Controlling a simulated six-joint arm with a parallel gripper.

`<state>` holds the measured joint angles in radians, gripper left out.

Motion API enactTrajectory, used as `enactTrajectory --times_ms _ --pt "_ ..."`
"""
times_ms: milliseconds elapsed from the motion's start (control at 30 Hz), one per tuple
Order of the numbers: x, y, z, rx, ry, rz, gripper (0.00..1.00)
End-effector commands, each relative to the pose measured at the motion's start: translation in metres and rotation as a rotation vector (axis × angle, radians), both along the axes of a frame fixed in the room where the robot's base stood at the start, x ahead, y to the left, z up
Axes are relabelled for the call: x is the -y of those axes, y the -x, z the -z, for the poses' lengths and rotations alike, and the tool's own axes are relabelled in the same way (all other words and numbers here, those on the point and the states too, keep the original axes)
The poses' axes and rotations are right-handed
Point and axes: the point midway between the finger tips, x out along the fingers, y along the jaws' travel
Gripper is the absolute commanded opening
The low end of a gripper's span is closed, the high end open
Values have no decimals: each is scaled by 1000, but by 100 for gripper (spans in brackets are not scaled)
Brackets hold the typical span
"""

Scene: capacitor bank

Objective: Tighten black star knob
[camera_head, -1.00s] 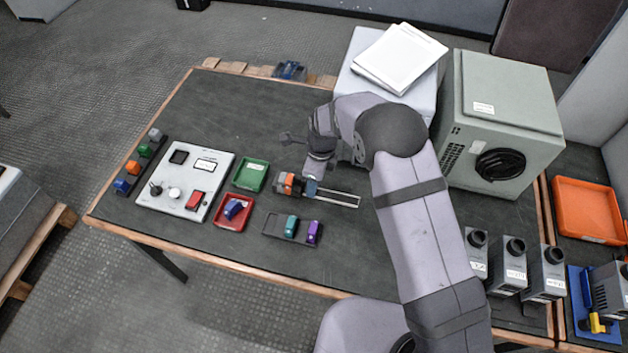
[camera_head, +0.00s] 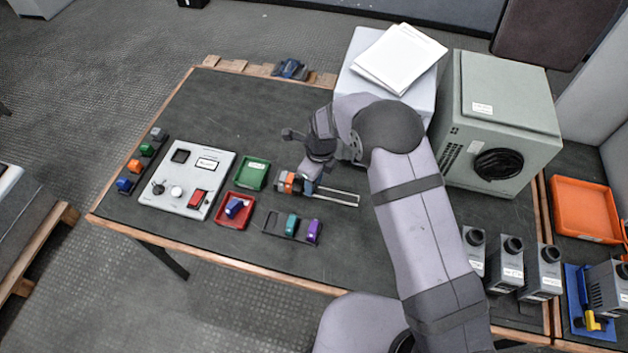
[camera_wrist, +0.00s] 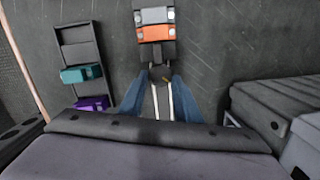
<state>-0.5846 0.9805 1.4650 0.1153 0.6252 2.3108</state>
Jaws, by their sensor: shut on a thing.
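The rail fixture lies mid-table, with a pale slotted rail (camera_head: 335,196) running right from an orange and grey block (camera_head: 287,183). In the wrist view the orange and grey block (camera_wrist: 155,28) is at the top centre and the rail (camera_wrist: 162,103) runs below it. A small black part, which looks like the star knob (camera_wrist: 160,73), sits at the block's near end. My gripper (camera_wrist: 160,77) points down with its blue fingers on either side of this part and is shut on it. In the head view my gripper (camera_head: 307,186) hides the knob.
A black tray (camera_head: 272,222) with teal and purple blocks lies close in front of the fixture. A green tray (camera_head: 252,173), a red tray (camera_head: 222,220) and a white switch panel (camera_head: 160,195) are to the left. A grey cabinet (camera_head: 505,130) stands behind right.

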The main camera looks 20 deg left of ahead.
Motion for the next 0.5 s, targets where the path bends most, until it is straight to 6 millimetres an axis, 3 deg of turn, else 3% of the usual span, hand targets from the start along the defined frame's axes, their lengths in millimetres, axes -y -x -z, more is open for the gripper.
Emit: enactTrajectory --times_ms 267,500 --pt "0 1 -1 -1 0 36 3" --pt "-1 2 -2 0 0 177 3"
